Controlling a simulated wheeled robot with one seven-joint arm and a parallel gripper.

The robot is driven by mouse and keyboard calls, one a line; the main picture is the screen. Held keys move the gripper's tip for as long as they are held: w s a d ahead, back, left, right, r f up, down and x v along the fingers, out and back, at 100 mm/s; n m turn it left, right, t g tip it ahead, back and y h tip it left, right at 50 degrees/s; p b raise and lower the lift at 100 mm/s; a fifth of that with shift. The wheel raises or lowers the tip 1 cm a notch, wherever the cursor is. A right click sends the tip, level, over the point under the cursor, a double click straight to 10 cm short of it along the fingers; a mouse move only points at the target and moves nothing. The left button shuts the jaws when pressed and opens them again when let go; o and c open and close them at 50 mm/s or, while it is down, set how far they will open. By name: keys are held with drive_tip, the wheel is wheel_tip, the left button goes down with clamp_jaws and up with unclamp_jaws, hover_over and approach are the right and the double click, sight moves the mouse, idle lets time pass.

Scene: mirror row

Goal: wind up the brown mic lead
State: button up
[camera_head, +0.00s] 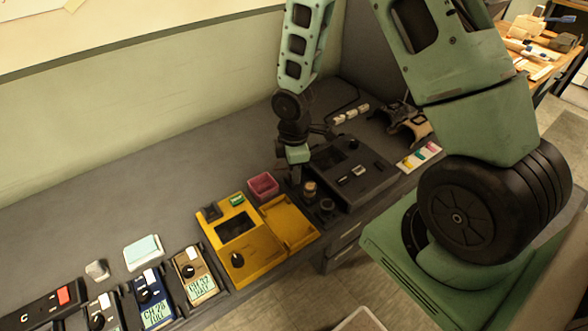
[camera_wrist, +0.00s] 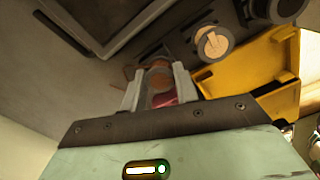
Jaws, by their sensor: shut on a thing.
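My gripper (camera_wrist: 160,92) is shut on a small rounded brown thing (camera_wrist: 158,82); whether this is part of the brown mic lead I cannot tell. A pink-red patch shows just below it between the fingers. In the head view my gripper (camera_head: 295,178) points down between a magenta open box (camera_head: 263,186) and a black console (camera_head: 350,171); what it holds is hidden there. A dark and tan object (camera_head: 410,124), too unclear to name, lies at the bench's far right end.
A tan-topped cylinder (camera_head: 310,190) and a black one (camera_head: 326,207) stand close to my gripper. A yellow case (camera_head: 237,240) with an open tray is in front. Several small devices, including a blue one (camera_head: 153,304), line the bench's left.

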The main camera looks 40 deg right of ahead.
drive_tip(key=m, duration=0.7)
drive_tip(key=shift+m, duration=0.4)
drive_tip(key=m, duration=0.6)
drive_tip(key=o, duration=1)
